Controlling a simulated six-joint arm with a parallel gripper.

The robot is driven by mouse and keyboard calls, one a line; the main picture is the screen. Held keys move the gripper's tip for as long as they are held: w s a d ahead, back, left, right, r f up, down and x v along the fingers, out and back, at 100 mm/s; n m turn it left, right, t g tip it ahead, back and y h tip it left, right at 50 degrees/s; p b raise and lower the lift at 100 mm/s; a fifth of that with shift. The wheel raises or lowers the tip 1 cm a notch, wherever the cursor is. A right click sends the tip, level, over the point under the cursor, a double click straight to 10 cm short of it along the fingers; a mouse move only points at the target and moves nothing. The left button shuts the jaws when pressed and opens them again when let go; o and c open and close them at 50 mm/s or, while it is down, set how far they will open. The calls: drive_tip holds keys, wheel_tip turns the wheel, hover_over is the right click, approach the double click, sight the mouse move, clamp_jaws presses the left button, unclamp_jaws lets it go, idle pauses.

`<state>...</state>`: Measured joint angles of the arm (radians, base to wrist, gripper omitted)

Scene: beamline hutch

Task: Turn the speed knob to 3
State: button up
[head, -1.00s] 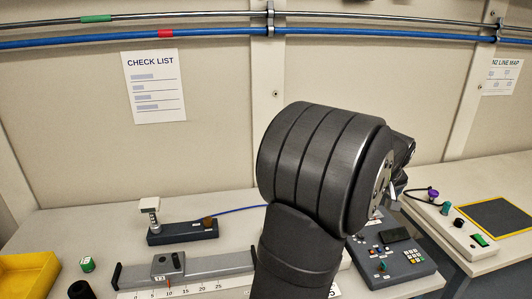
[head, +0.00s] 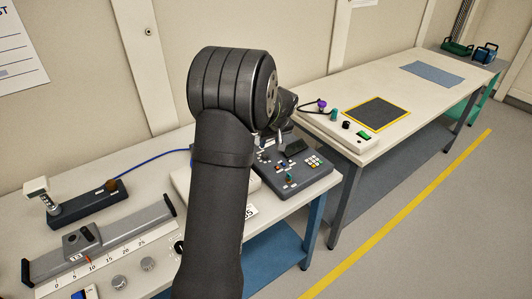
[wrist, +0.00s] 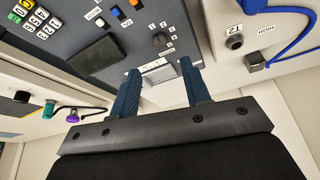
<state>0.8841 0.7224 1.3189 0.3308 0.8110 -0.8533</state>
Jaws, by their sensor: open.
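A grey control panel (head: 300,180) lies on the bench under my gripper. In the wrist view the panel (wrist: 90,20) carries a black rotary knob (wrist: 160,40) with small white marks around it, too small to read; I cannot tell whether it is the speed knob. My gripper (wrist: 160,68) is open and empty, with two blue fingers apart. In the head view my arm partly hides the panel's left side and the gripper.
The panel also has a dark screen (wrist: 95,55), coloured keys (wrist: 35,18) and a green-topped control (head: 289,177). A scale rail (head: 100,240) and grey knobs (head: 119,283) lie left.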

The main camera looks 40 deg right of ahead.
sight(265, 156)
drive_tip(key=x, duration=0.9)
drive_tip(key=shift+c, duration=0.4)
clamp_jaws()
